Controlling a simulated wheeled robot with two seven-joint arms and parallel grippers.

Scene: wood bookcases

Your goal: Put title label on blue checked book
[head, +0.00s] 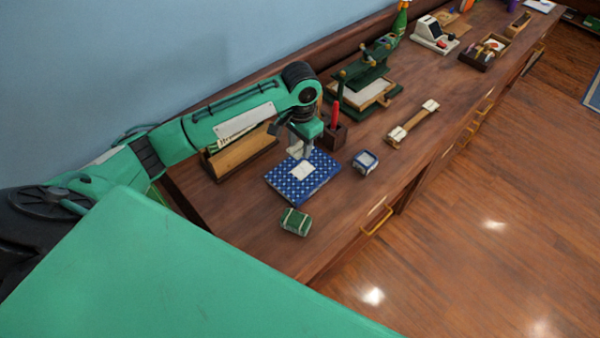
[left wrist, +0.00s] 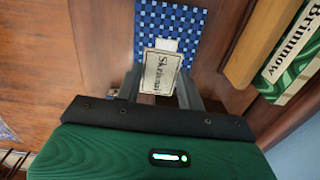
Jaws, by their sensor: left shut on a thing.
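The blue checked book (head: 289,187) lies flat on the wooden counter in the head view, with a white patch (head: 303,170) on its cover. It also shows at the top of the left wrist view (left wrist: 170,18). My left gripper (head: 300,152) points down over the book's far part. It is shut on the title label (left wrist: 160,73), a cream card with dark lettering and a border, seen between the fingers in the left wrist view. The label partly covers the white patch there; I cannot tell whether it touches the book. My right gripper is out of view.
A dark block with a red-handled tool (head: 337,103) stands just right. A blue-white box (head: 365,161) and a green box (head: 295,221) lie near the book. A green press (head: 365,80) stands behind.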

